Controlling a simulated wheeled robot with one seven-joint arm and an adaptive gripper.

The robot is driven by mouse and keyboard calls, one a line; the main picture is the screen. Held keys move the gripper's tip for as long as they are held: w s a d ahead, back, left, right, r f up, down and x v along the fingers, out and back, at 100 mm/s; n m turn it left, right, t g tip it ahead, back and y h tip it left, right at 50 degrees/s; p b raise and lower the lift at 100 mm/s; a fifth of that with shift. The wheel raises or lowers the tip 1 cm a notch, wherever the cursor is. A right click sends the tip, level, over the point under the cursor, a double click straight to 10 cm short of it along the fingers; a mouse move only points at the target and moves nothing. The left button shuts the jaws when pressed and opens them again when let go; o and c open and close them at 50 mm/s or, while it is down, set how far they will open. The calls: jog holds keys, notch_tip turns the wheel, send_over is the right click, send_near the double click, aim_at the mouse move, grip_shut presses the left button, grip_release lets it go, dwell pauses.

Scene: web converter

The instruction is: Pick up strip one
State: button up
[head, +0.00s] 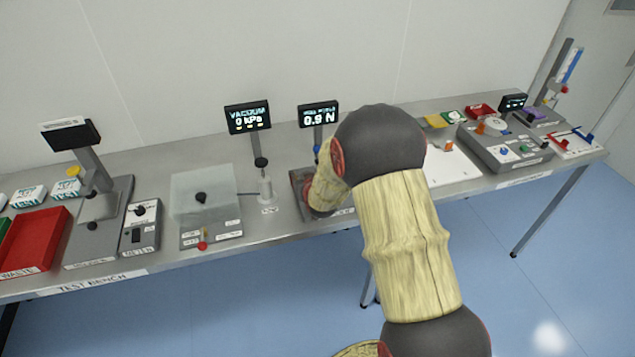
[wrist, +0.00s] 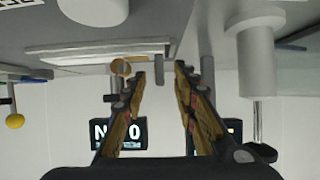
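I cannot make out strip one for certain in either view. In the wrist view, which looks upside down, the two fingers of my gripper (wrist: 160,78) stand apart with a clear gap. A small grey upright part (wrist: 184,70) and a tan round piece (wrist: 121,67) show near the fingertips. I see nothing clearly held. In the head view my arm covers the gripper and much of the station below the display reading 0.9 N (head: 318,114). This display also shows inverted in the wrist view (wrist: 131,133).
A vacuum display (head: 247,118) and a clear-covered box (head: 203,195) stand left of my arm. A red waste tray (head: 34,238) is at the far left. A grey device (head: 505,146) and a white board (head: 452,167) are to the right. The bench's front edge is near.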

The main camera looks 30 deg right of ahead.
jog(key=shift+w+d+f, duration=0.1)
jog(key=shift+w+f, duration=0.05)
jog(key=shift+w, duration=0.15)
jog(key=shift+c, duration=0.6)
grip_shut()
